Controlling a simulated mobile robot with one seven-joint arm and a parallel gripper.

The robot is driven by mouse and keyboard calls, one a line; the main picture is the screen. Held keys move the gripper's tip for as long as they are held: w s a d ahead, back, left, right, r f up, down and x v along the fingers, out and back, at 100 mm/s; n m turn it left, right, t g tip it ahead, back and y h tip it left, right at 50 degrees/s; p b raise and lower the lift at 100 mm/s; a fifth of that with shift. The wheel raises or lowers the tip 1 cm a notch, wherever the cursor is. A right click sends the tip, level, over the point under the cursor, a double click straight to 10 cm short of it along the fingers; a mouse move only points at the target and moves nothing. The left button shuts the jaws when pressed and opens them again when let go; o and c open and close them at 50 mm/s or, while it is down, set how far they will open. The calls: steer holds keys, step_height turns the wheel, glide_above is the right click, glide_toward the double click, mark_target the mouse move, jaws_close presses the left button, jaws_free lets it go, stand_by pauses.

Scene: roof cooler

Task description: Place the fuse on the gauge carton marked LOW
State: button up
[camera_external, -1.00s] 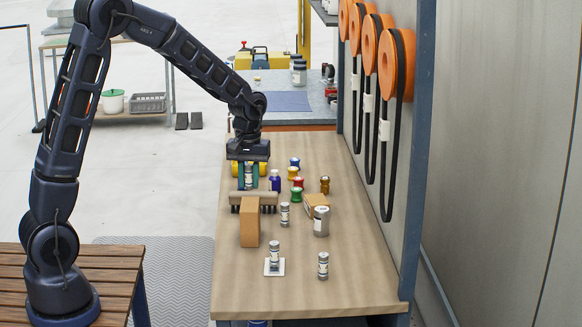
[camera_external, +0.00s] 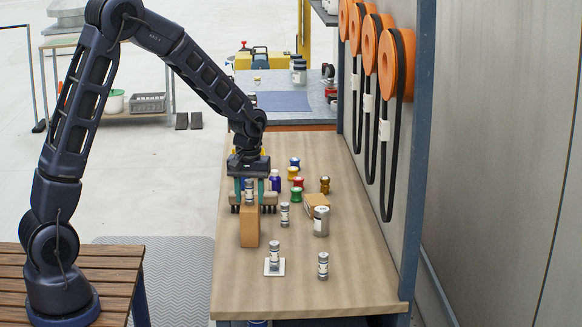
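My gripper (camera_external: 249,191) has its teal fingers on either side of a grey fuse (camera_external: 249,192) with a pale label, held upright. The fuse is at the top of a tall brown carton (camera_external: 249,228) at the table's left. I cannot tell whether its lower end touches the carton. Another brown carton (camera_external: 312,202) sits lower, right of centre. No LOW mark is readable on either carton. Similar grey cylinders stand in the middle (camera_external: 284,216), on a white card (camera_external: 274,255) and at the front right (camera_external: 323,266).
A wide brush-like thing (camera_external: 269,204) lies behind the tall carton. A thicker grey can (camera_external: 321,222) stands beside the low carton. Several small coloured jars (camera_external: 296,194) stand farther back. Orange reels (camera_external: 396,65) hang along the right wall. The wooden table's (camera_external: 350,285) front right is clear.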

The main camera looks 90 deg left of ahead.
mark_target(249, 181)
steer(key=shift+r, duration=0.1)
step_height(249, 181, up, 12)
steer(key=shift+d+r, duration=0.1)
stand_by(0.6)
steer(key=s+d+r+m+t, duration=0.1)
steer(key=s+d+r+m, duration=0.2)
steer(key=d, duration=0.4)
steer(key=s+d+r+m, duration=0.2)
steer(key=s+d+r, duration=0.15)
steer(key=d, duration=0.35)
steer(key=s+d+r+m+t, duration=0.1)
steer(key=s+d+r+m, duration=0.2)
steer(key=d, duration=0.5)
steer(key=s+d+m+t, duration=0.2)
steer(key=s+d+m, duration=0.5)
steer(key=s+d, duration=0.6)
steer(key=shift+s+m+t, duration=0.3)
steer(key=shift+s+m, duration=0.1)
steer(key=shift+s, duration=0.4)
